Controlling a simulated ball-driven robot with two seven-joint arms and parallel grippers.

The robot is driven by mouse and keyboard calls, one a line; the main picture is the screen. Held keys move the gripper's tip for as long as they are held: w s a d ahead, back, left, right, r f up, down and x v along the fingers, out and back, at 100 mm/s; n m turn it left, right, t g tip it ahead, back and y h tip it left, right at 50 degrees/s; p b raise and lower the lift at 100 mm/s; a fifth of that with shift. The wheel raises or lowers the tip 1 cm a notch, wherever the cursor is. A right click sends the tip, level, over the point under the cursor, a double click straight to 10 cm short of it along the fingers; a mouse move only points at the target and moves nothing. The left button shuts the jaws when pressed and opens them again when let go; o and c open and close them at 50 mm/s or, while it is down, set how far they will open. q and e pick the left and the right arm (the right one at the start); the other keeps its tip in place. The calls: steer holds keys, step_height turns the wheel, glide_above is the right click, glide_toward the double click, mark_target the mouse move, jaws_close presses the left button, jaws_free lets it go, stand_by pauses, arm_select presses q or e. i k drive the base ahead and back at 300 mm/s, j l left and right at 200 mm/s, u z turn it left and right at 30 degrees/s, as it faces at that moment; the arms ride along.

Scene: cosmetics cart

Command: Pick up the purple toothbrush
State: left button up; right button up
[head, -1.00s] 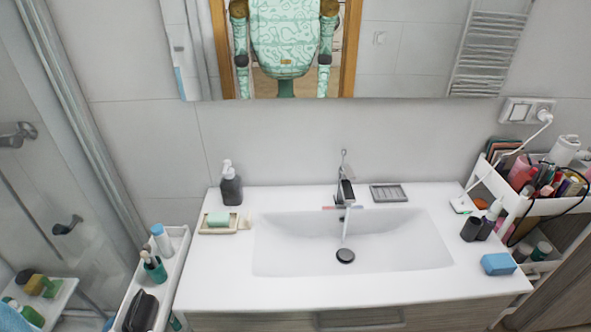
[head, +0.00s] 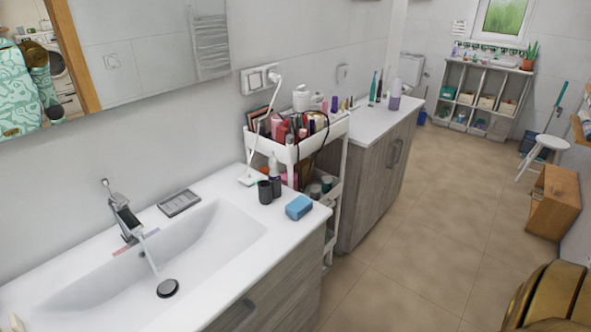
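I cannot make out a purple toothbrush for certain. A thin strip with pink and blue ends (head: 135,244) lies by the tap on the sink's rim; I cannot tell what it is. On the far counter (head: 362,120) stand a slim teal upright item (head: 373,86), a dark one beside it, and a bottle with a purplish body (head: 394,102). They are too small to identify surely. Neither gripper is in view. A gold-brown part at the lower right seems to be my own arm.
The white sink (head: 200,250) with running tap is at left. A cosmetics cart (head: 322,137), crowded with bottles and a cord, stands between the counters. Dark cups and a blue sponge (head: 298,207) sit at the sink's right end. Tiled floor (head: 430,220) is open at right.

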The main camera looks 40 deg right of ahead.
mark_target(275, 175)
steer(key=z, duration=1.05)
steer(key=l, duration=0.1)
steer(key=i+u, duration=0.05)
